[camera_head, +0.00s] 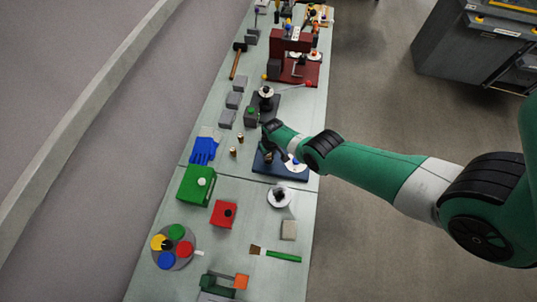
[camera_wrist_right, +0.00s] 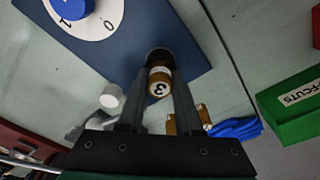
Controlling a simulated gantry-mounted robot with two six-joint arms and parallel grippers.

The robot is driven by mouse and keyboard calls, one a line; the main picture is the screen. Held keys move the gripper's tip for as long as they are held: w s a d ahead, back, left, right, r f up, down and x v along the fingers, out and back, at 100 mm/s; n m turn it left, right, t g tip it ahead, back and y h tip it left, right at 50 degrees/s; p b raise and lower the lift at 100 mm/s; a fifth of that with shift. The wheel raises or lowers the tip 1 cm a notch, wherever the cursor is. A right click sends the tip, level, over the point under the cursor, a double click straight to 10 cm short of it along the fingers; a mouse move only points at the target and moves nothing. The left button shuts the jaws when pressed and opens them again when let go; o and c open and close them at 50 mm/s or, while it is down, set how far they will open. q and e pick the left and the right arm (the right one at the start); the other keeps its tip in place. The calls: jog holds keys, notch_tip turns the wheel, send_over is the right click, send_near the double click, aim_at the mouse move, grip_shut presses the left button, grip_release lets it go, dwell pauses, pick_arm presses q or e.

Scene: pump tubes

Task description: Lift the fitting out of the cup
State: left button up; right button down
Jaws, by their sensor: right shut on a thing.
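The fitting (camera_wrist_right: 159,85) is a brass-brown cylinder with a white band marked "3". It sits between the two fingers of my right gripper (camera_wrist_right: 158,80) in the right wrist view, and the gripper is shut on it. The dark round cup (camera_wrist_right: 158,55) is at the fitting's far end, on the dark blue base plate (camera_wrist_right: 190,25). I cannot tell how deep the fitting sits in it. In the head view, my right gripper (camera_head: 269,150) is over the blue base plate (camera_head: 265,169) and the arm mostly hides the cup. My left gripper is not in view.
A white dial with a blue knob (camera_wrist_right: 73,8) shares the plate. Two brass fittings (camera_head: 240,138) stand on the bench left of it, near a blue glove (camera_head: 204,150) and green box (camera_head: 196,185). A dark stand (camera_head: 266,105) is behind.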

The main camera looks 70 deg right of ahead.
jog(key=shift+r+p, duration=2.85)
jog(key=shift+r, duration=0.2)
jog(key=shift+f, duration=0.1)
